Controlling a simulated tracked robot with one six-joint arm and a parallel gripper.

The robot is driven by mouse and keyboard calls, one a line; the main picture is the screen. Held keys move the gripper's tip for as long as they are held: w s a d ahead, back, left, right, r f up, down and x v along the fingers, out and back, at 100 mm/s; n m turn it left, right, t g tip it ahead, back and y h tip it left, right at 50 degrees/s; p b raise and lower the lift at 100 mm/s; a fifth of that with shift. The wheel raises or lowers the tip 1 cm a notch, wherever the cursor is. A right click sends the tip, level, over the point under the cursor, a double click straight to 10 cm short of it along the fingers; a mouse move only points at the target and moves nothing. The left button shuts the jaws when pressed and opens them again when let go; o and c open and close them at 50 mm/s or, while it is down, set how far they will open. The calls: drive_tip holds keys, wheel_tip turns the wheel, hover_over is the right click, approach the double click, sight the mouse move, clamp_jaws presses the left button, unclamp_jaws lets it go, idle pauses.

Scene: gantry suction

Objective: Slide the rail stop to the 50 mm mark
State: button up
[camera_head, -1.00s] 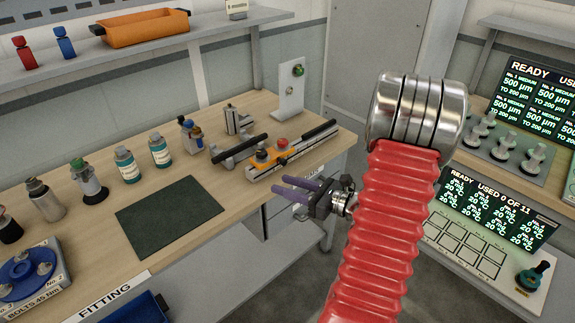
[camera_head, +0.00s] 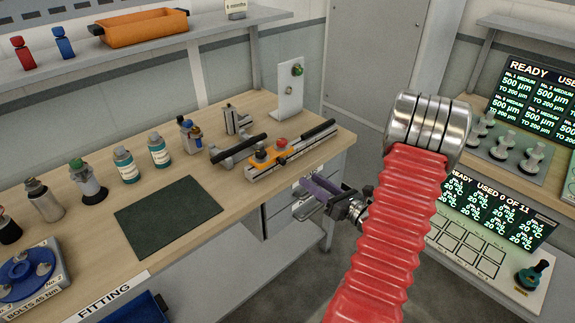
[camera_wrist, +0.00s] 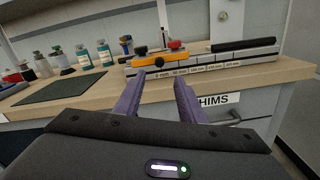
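The rail (camera_head: 290,155) is a pale bar on the right end of the bench, with a black grip at its far end. The orange rail stop (camera_head: 266,157) sits on its near-left part. In the wrist view the stop (camera_wrist: 162,57) has a black knob, and a red knob shows just behind it. The rail's front scale (camera_wrist: 200,71) shows marks from 0 mm rising rightward, with the stop above the low marks. My gripper (camera_head: 303,197) is open and empty, its purple fingers in front of and below the rail. In the wrist view the fingers (camera_wrist: 159,79) point toward the scale, apart from the stop.
The bench's front edge and the drawer labelled SHIMS (camera_wrist: 219,99) lie close to my fingers. A grey clamp-like fixture with a black handle (camera_head: 238,150) stands left of the rail. Several bottles and a dark mat (camera_head: 168,214) are farther left. An upright plate (camera_head: 290,90) stands behind.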

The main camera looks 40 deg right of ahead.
sight(284, 163)
drive_tip(key=w, duration=1.2)
drive_tip(key=shift+w+a, duration=0.1)
drive_tip(key=shift+a, duration=0.1)
drive_tip(key=shift+c, duration=0.3)
clamp_jaws()
